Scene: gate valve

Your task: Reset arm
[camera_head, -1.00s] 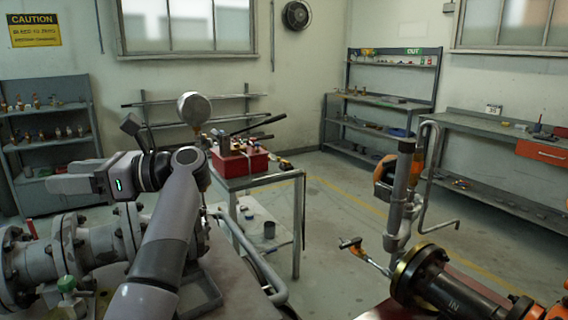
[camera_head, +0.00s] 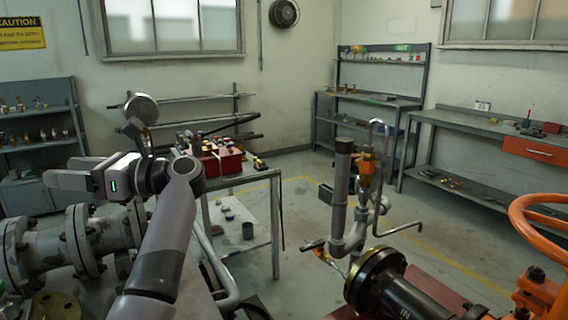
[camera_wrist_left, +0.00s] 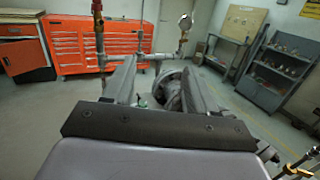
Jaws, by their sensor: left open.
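My left arm rises from the bottom of the head view and bends at the elbow. My left gripper (camera_head: 62,180) points left, above the grey flanged pipe. It also shows in the left wrist view (camera_wrist_left: 158,78), with its two fingers apart and nothing held between them. The grey flanged pipe (camera_head: 60,247) lies below and behind the gripper; its flange (camera_wrist_left: 168,88) shows beyond the fingers in the wrist view. My right gripper is not in view. The orange valve handwheel (camera_head: 520,215) stands at the right edge, above the dark pipe (camera_head: 415,300) and its flange.
A cart with a red toolbox (camera_head: 222,160) stands behind my left arm. A round gauge (camera_head: 141,108) stands close beside the arm. An upright grey pipe (camera_head: 341,190) rises at centre right. Floor behind it is clear. An orange tool cabinet (camera_wrist_left: 98,45) shows in the wrist view.

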